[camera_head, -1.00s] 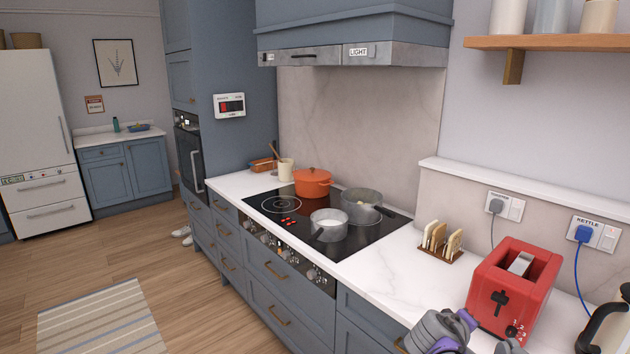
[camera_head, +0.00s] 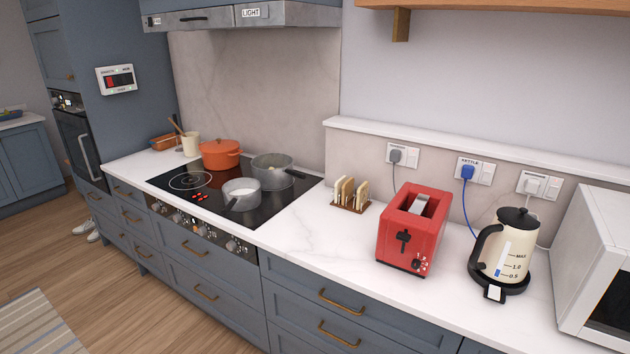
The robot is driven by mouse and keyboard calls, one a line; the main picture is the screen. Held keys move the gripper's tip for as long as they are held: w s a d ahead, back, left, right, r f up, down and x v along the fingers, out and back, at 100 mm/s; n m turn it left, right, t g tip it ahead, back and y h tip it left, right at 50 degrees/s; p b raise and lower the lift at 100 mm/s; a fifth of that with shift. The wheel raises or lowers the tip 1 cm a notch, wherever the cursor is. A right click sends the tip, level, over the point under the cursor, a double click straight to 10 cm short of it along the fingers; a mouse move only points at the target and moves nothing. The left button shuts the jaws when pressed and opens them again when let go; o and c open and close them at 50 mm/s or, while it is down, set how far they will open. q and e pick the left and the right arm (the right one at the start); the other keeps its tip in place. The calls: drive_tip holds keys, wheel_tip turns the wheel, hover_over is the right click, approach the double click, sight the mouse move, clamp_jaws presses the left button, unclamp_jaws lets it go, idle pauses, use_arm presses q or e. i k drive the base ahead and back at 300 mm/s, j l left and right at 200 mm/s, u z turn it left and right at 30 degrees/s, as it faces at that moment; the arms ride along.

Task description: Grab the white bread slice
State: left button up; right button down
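Several bread slices stand upright in a small brown rack on the white counter, left of the red toaster (camera_head: 412,236). The palest slice (camera_head: 338,189) is at the left end of the rack (camera_head: 350,207); the others look browner. The slices are small in view, so their exact kinds are hard to tell. Neither of my grippers shows in the head view.
A cream kettle (camera_head: 508,248) and a white microwave (camera_head: 590,275) stand right of the toaster. A hob (camera_head: 290,203) with an orange pot (camera_head: 220,154) and two grey pans is to the left. The counter (camera_head: 300,236) before the rack is clear. A shelf (camera_head: 500,5) hangs above.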

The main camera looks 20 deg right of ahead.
sight(339, 184)
drive_tip(key=i+j, duration=0.1)
drive_tip(key=i, duration=0.85)
